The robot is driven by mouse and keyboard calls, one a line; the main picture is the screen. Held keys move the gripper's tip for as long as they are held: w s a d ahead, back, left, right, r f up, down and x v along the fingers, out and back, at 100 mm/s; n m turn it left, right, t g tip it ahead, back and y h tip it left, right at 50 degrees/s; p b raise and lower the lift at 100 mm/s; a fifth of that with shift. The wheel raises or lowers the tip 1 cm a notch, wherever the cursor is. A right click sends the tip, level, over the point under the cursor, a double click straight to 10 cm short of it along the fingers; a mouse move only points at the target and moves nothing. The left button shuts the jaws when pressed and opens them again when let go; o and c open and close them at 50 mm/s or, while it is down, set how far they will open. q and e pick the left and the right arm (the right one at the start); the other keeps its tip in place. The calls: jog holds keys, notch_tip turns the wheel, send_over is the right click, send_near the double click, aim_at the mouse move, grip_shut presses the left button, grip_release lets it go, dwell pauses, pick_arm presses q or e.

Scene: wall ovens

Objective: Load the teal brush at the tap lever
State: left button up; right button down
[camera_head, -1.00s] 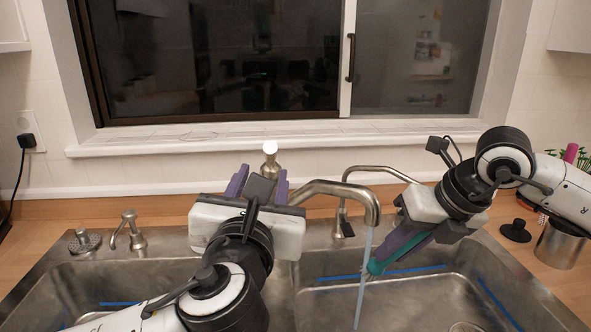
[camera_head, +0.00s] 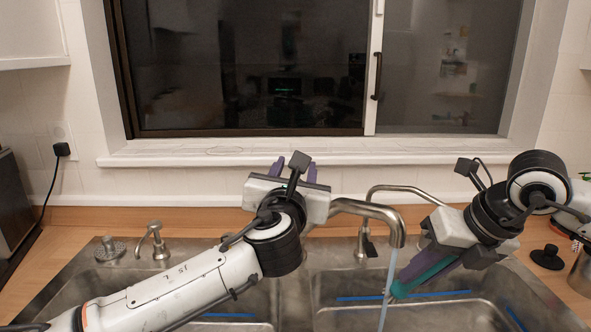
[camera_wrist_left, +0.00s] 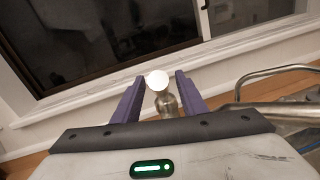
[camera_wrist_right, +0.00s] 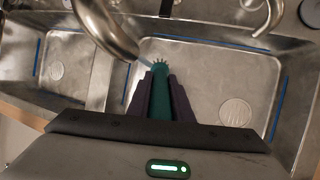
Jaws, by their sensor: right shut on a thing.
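The teal brush (camera_head: 425,272) is clamped between the purple fingers of my right gripper (camera_head: 408,277), angled down over the right basin. Its bristled end (camera_wrist_right: 160,66) shows in the right wrist view. A thin water stream (camera_head: 391,262) falls from the tap spout (camera_head: 384,212). It runs beside the brush tip; I cannot tell if they touch. In the head view the lever is hidden behind this gripper.
A smaller curved tap (camera_head: 405,189) stands right of the spout. A soap dispenser (camera_head: 155,241) and a strainer (camera_head: 110,250) sit at the left rim. A black stopper (camera_head: 547,257) lies on the right counter. The window sill (camera_head: 220,152) runs behind.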

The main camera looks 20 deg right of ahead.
pick_arm(q)
grip_shut()
jog(key=shift+s+a+f, duration=0.1)
jog(key=shift+f, duration=0.25)
jog(key=shift+s+f+t+h, duration=0.2)
jog(key=shift+s+t+h, duration=0.1)
jog(key=shift+t, duration=0.4)
grip_release()
jog(key=v, duration=1.2)
